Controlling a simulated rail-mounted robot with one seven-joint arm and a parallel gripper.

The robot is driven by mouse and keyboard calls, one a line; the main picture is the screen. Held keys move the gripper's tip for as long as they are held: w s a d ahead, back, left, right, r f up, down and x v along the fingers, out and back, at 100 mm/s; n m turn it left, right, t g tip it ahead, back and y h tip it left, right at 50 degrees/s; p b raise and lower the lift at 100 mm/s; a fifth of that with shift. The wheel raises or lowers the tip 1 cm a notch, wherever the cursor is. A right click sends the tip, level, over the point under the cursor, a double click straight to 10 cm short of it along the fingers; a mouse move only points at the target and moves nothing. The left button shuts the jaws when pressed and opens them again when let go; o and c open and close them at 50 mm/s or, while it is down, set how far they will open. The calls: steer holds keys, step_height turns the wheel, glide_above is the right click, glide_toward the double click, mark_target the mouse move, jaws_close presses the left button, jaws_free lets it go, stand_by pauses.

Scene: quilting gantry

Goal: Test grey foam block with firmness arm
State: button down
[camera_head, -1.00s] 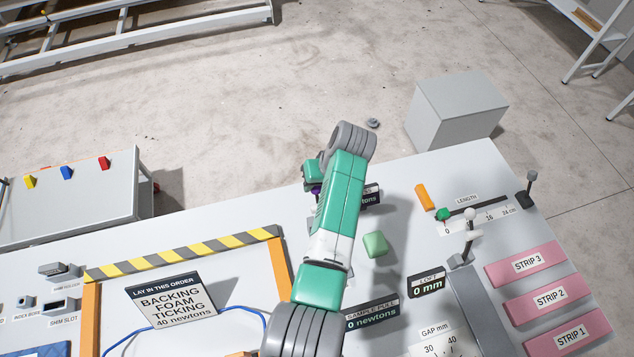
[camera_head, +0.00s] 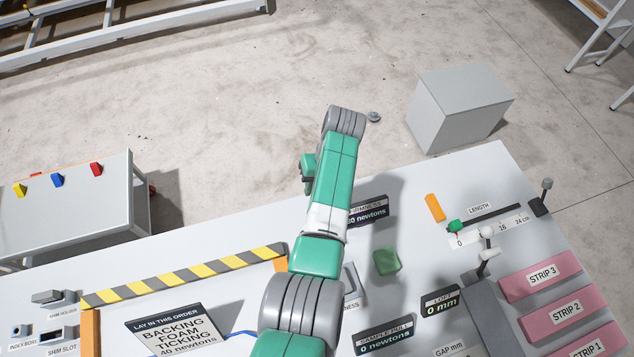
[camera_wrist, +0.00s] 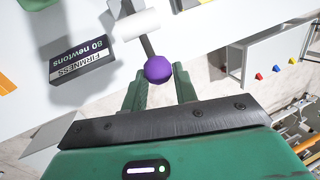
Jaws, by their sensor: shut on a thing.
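The firmness arm shows in the wrist view as a dark rod with a purple ball knob (camera_wrist: 159,69) at its end and a white cylinder (camera_wrist: 140,24) across it. My gripper (camera_wrist: 159,88) is shut on the purple knob, one green finger on each side. In the head view my gripper (camera_head: 308,172) is beyond the far side of my arm, and the knob is hidden there. The firmness sign (camera_wrist: 75,58) beside it appears to read 80 newtons; my arm partly covers this sign (camera_head: 369,211) in the head view. I cannot make out a grey foam block for certain.
A green block (camera_head: 387,261) lies on the table right of my arm. Pink strips (camera_head: 540,283), a length gauge (camera_head: 483,219) and an orange piece (camera_head: 435,207) are farther right. A hazard-striped bar (camera_head: 190,273) lies left. A grey box (camera_head: 460,108) stands beyond the table.

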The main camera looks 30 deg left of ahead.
steer(key=shift+f, duration=0.15)
steer(key=c, duration=1.1)
jaws_free()
steer(key=shift+w+a, duration=0.1)
steer(key=shift+w, duration=0.05)
steer(key=shift+r, duration=0.2)
steer(key=v, duration=0.7)
steer(key=shift+r, duration=0.25)
steer(key=shift+w, duration=0.1)
